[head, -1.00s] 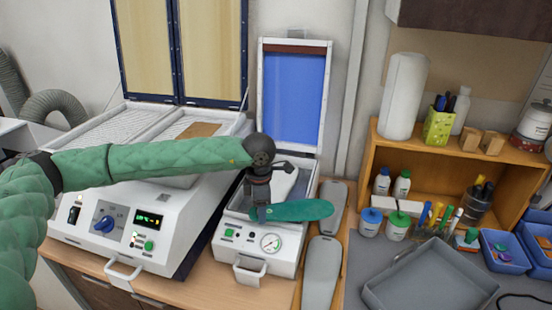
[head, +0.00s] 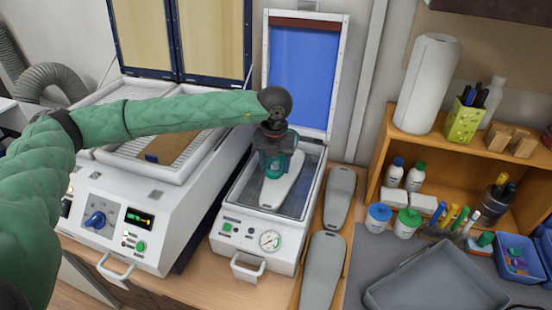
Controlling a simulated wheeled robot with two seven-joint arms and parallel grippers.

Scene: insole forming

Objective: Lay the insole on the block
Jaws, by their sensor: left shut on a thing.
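A white foot-shaped block (head: 281,191) lies in the open bed of the small press (head: 235,213). My left gripper (head: 279,164) points down over the far part of the block. It is shut on the teal insole (head: 272,171), which shows only in small parts around the fingers. The insole now runs roughly along the block's length; most of it is hidden behind the gripper. I cannot tell whether it touches the block. My right gripper is not in view.
The press's blue-lined lid (head: 303,78) stands open behind my gripper. A larger white heater (head: 133,215) stands left. Two grey forms (head: 325,270) lie right of the press, beside a grey tray (head: 437,285). A wooden shelf (head: 455,150) holds bottles and a paper roll.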

